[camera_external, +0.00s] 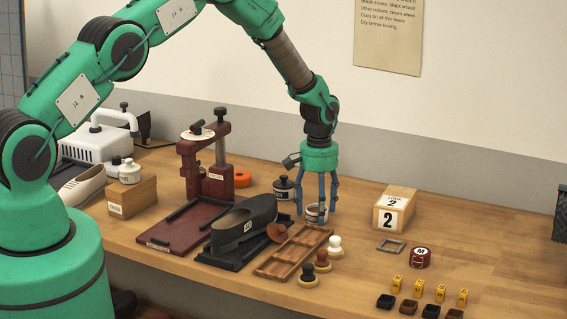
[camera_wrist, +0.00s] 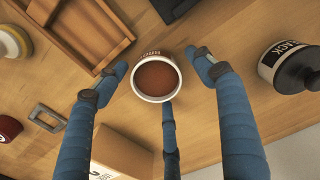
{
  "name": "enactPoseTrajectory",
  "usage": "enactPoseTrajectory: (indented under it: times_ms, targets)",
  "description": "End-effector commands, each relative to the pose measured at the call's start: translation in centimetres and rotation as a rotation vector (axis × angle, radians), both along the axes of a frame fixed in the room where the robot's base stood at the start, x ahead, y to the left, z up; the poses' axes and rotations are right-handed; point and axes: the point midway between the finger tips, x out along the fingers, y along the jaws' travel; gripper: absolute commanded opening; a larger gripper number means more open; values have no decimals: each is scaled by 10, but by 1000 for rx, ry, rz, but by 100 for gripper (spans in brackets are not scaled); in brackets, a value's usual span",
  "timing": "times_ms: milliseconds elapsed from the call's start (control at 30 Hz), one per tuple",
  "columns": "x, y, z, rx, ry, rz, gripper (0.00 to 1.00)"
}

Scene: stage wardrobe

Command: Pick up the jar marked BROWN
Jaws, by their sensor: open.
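A small white-rimmed jar (camera_wrist: 157,77) with brown contents stands on the table below my gripper in the wrist view. The lettering on its side is too small to read surely. The jar also shows in the external view (camera_external: 316,213), partly hidden by my fingers. My gripper (camera_external: 318,208) points down over it, with its blue fingers spread around the jar. In the wrist view the fingers (camera_wrist: 160,82) are open, with gaps visible between them and the jar. A dark jar marked BLACK (camera_wrist: 291,67) stands to the right there; it shows behind my gripper in the external view (camera_external: 284,188).
A compartmented wooden tray (camera_external: 268,268) and several knobbed brushes (camera_external: 322,263) lie in front. A dark shoe (camera_external: 245,220) sits on a stand to the left. A box marked 2 (camera_external: 392,211), a grey frame (camera_external: 380,246) and a red tin (camera_external: 420,258) stand to the right.

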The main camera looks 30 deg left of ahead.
Motion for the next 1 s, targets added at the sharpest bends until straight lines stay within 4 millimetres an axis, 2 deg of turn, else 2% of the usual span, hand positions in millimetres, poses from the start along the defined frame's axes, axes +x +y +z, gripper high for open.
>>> enactPoseTrajectory:
  times_ms: [333, 600, 1000]
  targets:
    - [0, 0, 0, 0, 0, 0, 69]
    - [0, 0, 0, 0, 0, 0, 15]
    - [0, 0, 5, 0, 0, 0, 15]
